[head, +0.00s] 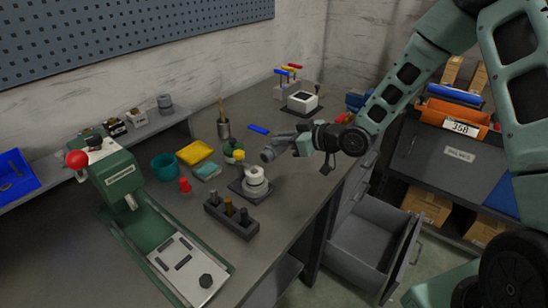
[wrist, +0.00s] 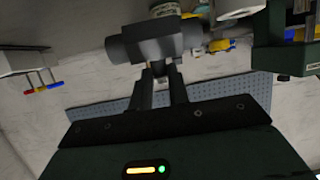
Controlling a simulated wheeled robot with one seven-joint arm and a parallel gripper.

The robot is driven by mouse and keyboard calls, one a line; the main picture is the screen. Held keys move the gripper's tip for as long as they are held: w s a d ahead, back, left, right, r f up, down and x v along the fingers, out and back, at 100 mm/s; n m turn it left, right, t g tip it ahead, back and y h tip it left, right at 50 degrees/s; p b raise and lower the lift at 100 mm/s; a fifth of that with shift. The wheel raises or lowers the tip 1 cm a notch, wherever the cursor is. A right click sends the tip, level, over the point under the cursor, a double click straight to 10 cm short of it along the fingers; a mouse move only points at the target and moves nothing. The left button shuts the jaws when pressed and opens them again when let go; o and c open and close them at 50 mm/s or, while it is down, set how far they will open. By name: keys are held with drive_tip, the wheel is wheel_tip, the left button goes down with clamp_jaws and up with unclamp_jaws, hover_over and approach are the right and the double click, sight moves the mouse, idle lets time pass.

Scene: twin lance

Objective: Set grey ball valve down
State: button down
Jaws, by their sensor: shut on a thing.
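My gripper (head: 290,139) reaches in from the right over the workbench and is shut on the grey ball valve (head: 269,154). In the wrist view the two dark fingers of my gripper (wrist: 161,75) close on the grey body of the valve (wrist: 158,42). In the head view the valve appears above the bench, close to a pale round part on a dark square base (head: 255,186). I cannot tell how high it is or whether it touches anything.
The bench (head: 290,215) holds a black block with upright pegs (head: 231,217), a yellow tray (head: 195,152), a teal bowl (head: 165,167) and a green press (head: 122,180). A blue item (head: 258,129) lies behind my gripper. An open drawer (head: 370,250) juts out at the right.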

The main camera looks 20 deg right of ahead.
drive_tip(key=shift+f+p, duration=0.3)
drive_tip(key=shift+f, duration=2.6)
drive_tip(key=shift+f, duration=0.25)
drive_tip(key=c, duration=1.3)
unclamp_jaws()
drive_tip(key=shift+c, duration=0.2)
drive_tip(key=shift+r, duration=0.1)
drive_tip(key=shift+r, duration=0.1)
